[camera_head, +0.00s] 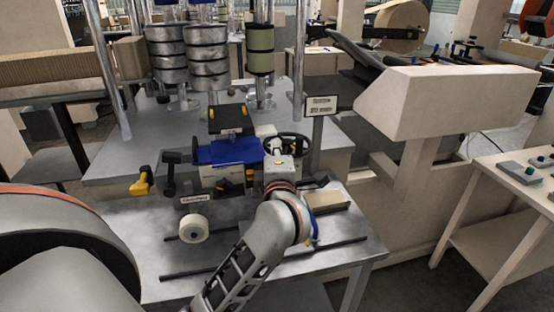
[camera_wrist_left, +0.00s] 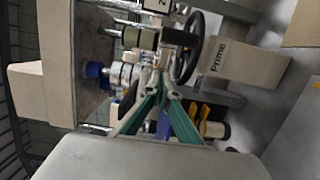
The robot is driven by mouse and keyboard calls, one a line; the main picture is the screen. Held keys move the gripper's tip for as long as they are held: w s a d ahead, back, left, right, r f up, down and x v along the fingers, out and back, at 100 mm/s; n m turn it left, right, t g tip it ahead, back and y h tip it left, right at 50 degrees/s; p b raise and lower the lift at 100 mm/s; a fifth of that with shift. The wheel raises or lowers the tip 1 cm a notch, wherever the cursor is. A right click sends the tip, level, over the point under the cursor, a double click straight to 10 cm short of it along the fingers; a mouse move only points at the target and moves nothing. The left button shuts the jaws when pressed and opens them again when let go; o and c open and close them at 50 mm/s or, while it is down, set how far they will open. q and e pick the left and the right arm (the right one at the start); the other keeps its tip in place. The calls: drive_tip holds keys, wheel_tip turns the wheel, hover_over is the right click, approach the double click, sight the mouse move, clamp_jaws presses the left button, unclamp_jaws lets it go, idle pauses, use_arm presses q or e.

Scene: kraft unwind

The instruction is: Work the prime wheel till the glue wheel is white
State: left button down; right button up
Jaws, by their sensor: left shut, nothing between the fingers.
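The prime wheel is a black spoked handwheel (camera_head: 303,143) on the machine, behind my left wrist. In the left wrist view the wheel (camera_wrist_left: 190,48) stands beside a panel marked "Prime" (camera_wrist_left: 233,62). My left gripper (camera_head: 272,150) is at the wheel's near left side in the head view. In the left wrist view its green fingers (camera_wrist_left: 161,76) meet at their tips, shut and empty, close to the rim. I cannot tell whether they touch it. My right gripper is out of view.
A blue block (camera_head: 228,152) and a yellow-handled part (camera_head: 142,182) are left of the wheel. A small sign (camera_head: 321,104) stands behind it on the right. A tan block (camera_head: 327,200) lies right of my wrist. Dark rods cross the grey table (camera_head: 345,262).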

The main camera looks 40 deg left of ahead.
sight(292, 147)
use_arm(q)
drive_tip(key=w+d, duration=0.2)
drive_tip(key=shift+w+d, duration=0.3)
drive_tip(key=shift+w, duration=0.1)
drive_tip(key=shift+w, duration=0.1)
